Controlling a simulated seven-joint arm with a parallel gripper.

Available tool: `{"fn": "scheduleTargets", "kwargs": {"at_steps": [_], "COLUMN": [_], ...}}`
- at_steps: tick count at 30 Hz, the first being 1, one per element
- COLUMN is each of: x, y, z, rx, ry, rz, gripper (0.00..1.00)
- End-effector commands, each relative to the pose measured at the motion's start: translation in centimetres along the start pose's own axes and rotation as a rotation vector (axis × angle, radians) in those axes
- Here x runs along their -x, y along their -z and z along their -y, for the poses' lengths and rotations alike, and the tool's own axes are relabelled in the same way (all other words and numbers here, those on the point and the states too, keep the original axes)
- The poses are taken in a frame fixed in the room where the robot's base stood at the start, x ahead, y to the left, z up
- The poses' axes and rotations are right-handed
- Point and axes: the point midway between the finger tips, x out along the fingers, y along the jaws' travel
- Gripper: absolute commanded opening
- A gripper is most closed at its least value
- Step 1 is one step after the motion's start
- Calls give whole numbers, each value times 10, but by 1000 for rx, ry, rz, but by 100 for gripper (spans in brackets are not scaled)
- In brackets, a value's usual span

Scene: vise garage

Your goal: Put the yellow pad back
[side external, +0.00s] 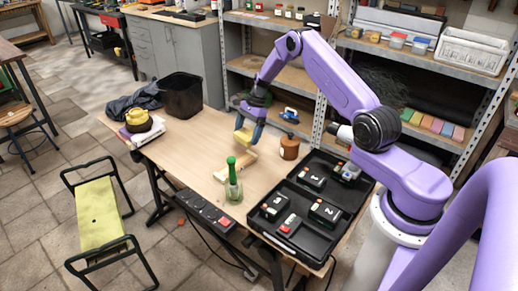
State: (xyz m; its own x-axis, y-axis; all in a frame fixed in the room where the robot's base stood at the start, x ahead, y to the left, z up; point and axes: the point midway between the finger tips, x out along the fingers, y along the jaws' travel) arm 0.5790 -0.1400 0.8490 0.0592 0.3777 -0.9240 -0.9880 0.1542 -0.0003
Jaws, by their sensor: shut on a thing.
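My gripper (249,133) is over the middle of the wooden table, pointing down. It is shut on a small yellow piece, which I take to be the yellow pad (243,136); the fingers partly hide it. The pad is just above a pale yellow, wood-coloured block-like thing (241,163) on the table. At this size I cannot tell whether the two touch.
A brown round pot (289,148) stands close on the right of the gripper. A green-capped bottle (233,182) stands at the front edge. A black tray (274,237) with numbered blocks is at right. A black bin (181,95) is at the back left.

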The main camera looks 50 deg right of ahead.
Motion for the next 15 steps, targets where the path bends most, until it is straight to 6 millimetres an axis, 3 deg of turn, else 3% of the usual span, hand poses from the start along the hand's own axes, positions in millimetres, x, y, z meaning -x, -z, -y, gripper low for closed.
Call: {"fn": "scheduleTargets", "kwargs": {"at_steps": [8, 15], "x": [26, 43], "y": [24, 51], "z": [-26, -64], "rx": [-402, -709], "ry": [164, 291], "rz": [0, -2], "gripper": [65, 65]}}
